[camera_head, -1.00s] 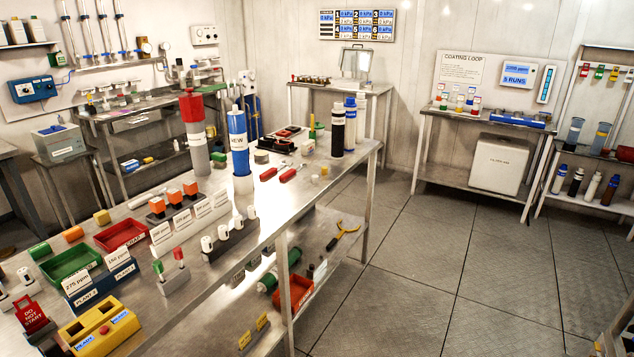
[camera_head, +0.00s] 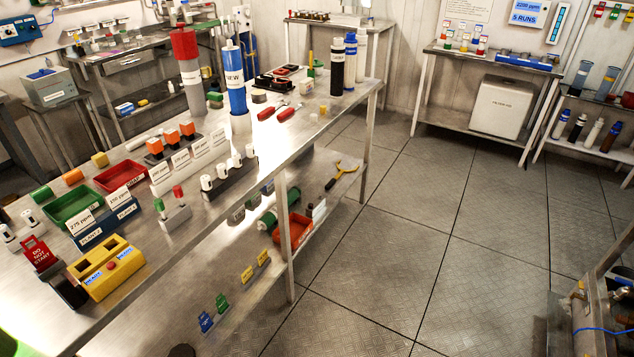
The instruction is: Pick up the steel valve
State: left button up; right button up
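I cannot pick out a steel valve for certain in the head view. The long steel workbench (camera_head: 283,155) carries many small parts, and some are too small to tell. Metal equipment with brass-coloured fittings (camera_head: 583,290) shows at the bottom right edge, cut off by the frame. Neither of my grippers is in view.
On the bench stand a red-capped grey cylinder (camera_head: 188,72), a blue cylinder (camera_head: 235,80), a green tray (camera_head: 72,205) and a yellow block (camera_head: 105,268). Its lower shelf holds an orange-red bin (camera_head: 291,228). A white box (camera_head: 501,107) sits under the back table. The floor (camera_head: 420,230) is clear.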

aim_at(318, 203)
jog(key=i+l+z, duration=0.3)
jog(key=i, duration=0.4)
jog(key=i+l+z, duration=0.3)
jog(key=i, duration=0.45)
jog(key=i+z, duration=0.3)
jog(key=i, duration=0.4)
jog(key=i+l+u, duration=0.1)
jog(key=i+u, duration=0.35)
jog(key=i+l+u, duration=0.3)
jog(key=i+u, duration=0.15)
jog(key=i+l+u, duration=0.45)
jog(key=i, duration=0.1)
